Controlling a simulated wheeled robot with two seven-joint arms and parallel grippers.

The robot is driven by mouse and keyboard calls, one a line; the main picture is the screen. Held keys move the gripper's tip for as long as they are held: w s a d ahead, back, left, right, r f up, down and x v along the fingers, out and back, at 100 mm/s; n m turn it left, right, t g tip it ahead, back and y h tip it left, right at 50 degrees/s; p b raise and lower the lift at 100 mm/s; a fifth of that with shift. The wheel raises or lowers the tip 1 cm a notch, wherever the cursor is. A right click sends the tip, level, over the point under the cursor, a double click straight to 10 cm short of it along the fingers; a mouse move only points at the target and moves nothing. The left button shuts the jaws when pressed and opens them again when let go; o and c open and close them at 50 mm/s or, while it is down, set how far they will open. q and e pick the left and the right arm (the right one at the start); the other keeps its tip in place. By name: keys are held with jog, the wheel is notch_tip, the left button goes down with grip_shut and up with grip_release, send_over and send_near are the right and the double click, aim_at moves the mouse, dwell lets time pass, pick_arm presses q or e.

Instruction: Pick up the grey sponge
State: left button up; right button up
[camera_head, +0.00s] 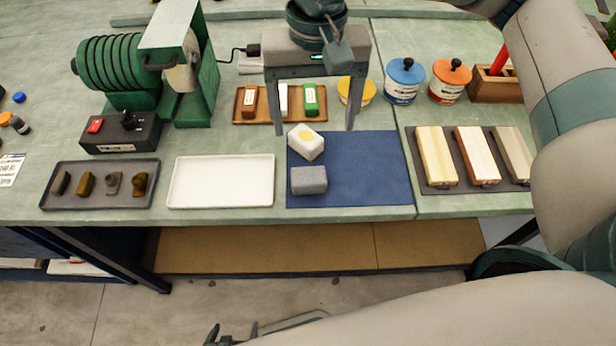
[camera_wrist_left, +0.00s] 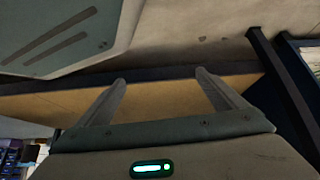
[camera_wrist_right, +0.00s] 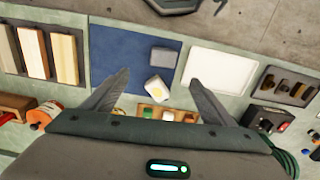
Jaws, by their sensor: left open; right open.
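The grey sponge (camera_head: 309,181) is a small block lying on the front left part of the blue mat (camera_head: 370,175). It also shows in the right wrist view (camera_wrist_right: 163,56), beyond the fingertips. A white block with a yellow round patch (camera_head: 306,142) lies just behind it on the mat. My right gripper (camera_head: 315,131) is open and empty above the bench, its fingers pointing down around the white block's place in the picture; its height is unclear. My left gripper (camera_head: 234,330) is open and empty, low in front of the bench; its wrist view shows the floor and lower shelf.
A white tray (camera_head: 221,181) lies left of the mat, and a dark tray with several small pieces (camera_head: 99,200) further left. Several wooden blocks (camera_head: 436,155) lie on a dark board to the right. Behind are a wooden tray (camera_head: 239,112), tins (camera_head: 404,82) and a green machine (camera_head: 180,60).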

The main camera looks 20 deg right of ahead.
pick_arm(q)
jog(key=s+a+f+g+p, duration=0.1)
jog(key=s+a, duration=0.1)
jog(key=s, duration=0.3)
jog(key=s+a+f+g+y+p, duration=0.1)
jog(key=s+a+f+g+p, duration=0.1)
jog(key=s, duration=0.4)
jog(key=shift+s+a+f, duration=0.2)
jog(key=shift+a+f, duration=0.05)
jog(key=shift+a, duration=0.15)
pick_arm(e)
send_near(309, 177)
jog(key=f, duration=0.5)
jog(key=shift+d+f, duration=0.15)
jog(key=shift+d, duration=0.25)
pick_arm(q)
jog(key=shift+s+r+p, duration=0.1)
jog(key=shift+p, duration=0.3)
pick_arm(e)
jog(key=shift+f, duration=0.1)
